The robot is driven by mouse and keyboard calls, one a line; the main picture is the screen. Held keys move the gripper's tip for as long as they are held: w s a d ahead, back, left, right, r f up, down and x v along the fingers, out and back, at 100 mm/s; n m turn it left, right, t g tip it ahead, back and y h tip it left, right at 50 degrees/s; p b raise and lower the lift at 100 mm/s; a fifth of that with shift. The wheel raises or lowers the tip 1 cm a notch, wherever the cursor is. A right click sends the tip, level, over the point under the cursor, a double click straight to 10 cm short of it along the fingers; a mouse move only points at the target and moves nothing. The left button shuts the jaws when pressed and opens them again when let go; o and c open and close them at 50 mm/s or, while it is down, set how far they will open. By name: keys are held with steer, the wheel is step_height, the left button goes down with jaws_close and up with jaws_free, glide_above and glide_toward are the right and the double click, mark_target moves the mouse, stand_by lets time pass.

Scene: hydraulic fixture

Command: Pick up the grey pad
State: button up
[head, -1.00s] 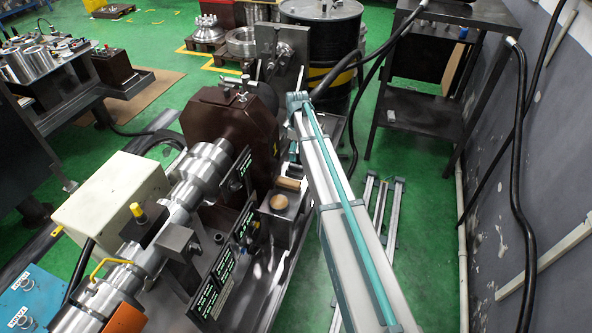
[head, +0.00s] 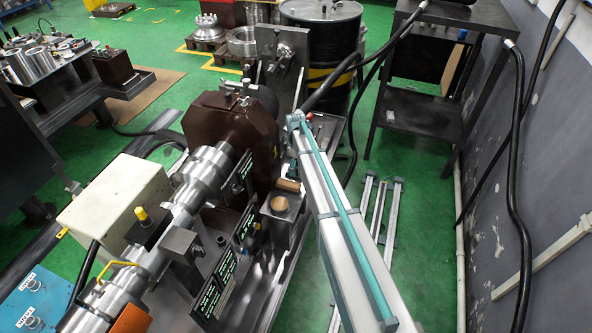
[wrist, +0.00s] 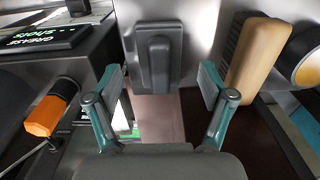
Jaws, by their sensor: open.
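The grey pad (wrist: 158,52) is a dark rectangular block with a raised middle, in the upper middle of the wrist view. My gripper (wrist: 161,84) is open, with one teal-and-grey finger on each side of the view. The pad lies between the lines of the two fingers, towards the top, with a gap to each fingertip. I see no contact with it. The gap between the fingers is empty in its lower part. In the head view I cannot make out the pad, and my arm hides most of that spot.
A tan block (wrist: 254,62) stands close to the right finger, with a round roll (wrist: 308,68) beyond it. An orange-handled tool (wrist: 52,115) lies left of the left finger. A black panel with green lettering (wrist: 42,42) is at upper left. The brown machine housing (head: 225,125) rises nearby.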

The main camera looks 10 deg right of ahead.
steer(key=shift+f, duration=0.95)
steer(key=shift+c, duration=0.3)
steer(key=c, duration=1.2)
steer(key=shift+r, duration=0.15)
steer(key=shift+r+b, duration=0.6)
steer(key=shift+r, duration=0.25)
steer(key=s+a+r+b, duration=0.3)
steer(key=s+r+b, duration=0.1)
steer(key=s+r, duration=0.7)
steer(key=shift+s+a, duration=0.4)
steer(key=shift+s, duration=0.85)
